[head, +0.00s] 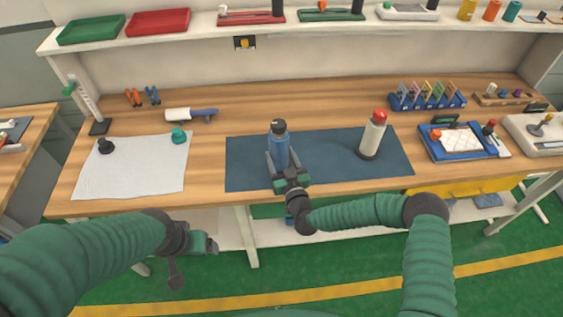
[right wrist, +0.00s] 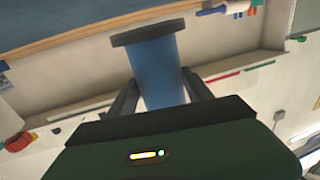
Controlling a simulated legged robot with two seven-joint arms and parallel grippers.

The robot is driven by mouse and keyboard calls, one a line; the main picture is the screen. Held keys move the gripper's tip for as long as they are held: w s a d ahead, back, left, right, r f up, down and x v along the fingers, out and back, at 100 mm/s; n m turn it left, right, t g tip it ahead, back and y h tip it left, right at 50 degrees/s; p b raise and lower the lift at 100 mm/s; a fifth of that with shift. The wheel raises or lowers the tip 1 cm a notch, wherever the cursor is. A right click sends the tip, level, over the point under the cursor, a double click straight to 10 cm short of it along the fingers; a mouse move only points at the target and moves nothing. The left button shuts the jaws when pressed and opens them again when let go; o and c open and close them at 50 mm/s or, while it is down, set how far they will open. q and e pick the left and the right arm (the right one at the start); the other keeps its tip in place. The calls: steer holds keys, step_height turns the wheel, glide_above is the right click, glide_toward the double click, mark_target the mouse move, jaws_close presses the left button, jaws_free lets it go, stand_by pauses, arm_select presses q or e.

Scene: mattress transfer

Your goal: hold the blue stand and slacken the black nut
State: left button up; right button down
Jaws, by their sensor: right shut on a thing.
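The blue stand (head: 279,152) is upright over the dark blue mat, with the black nut (head: 278,124) at its top. My right gripper (head: 284,164) is shut on the blue stand from the front, one finger on each side. In the right wrist view the blue stand (right wrist: 158,72) shows between the two fingers (right wrist: 158,95), with a dark disc at its upper end in that picture. In the head view the gripper hides the stand's foot, so I cannot tell if it touches the mat. My left gripper (head: 203,243) is low in front of the table, away from the stand; its jaws are unclear.
A white stand with a red top (head: 372,138) is on the mat (head: 330,172), right of the blue stand. A white cloth (head: 135,175) with a black knob (head: 105,146) and a teal knob (head: 178,136) lies left. A blue rack (head: 428,101) and a blue tray (head: 463,154) are right.

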steer(key=shift+d+b+x, duration=0.15)
steer(key=shift+b+x, duration=0.3)
steer(key=shift+x, duration=0.35)
steer(key=shift+d+b+x, duration=0.15)
steer(key=shift+b+x, duration=0.25)
steer(key=shift+x, duration=0.4)
steer(key=shift+w+r, duration=0.2)
steer(key=shift+w, duration=0.2)
steer(key=shift+f+b, duration=0.25)
steer(key=shift+b, duration=0.05)
steer(key=shift+f, duration=0.35)
steer(key=shift+f+b, duration=1.7)
steer(key=shift+f, duration=0.05)
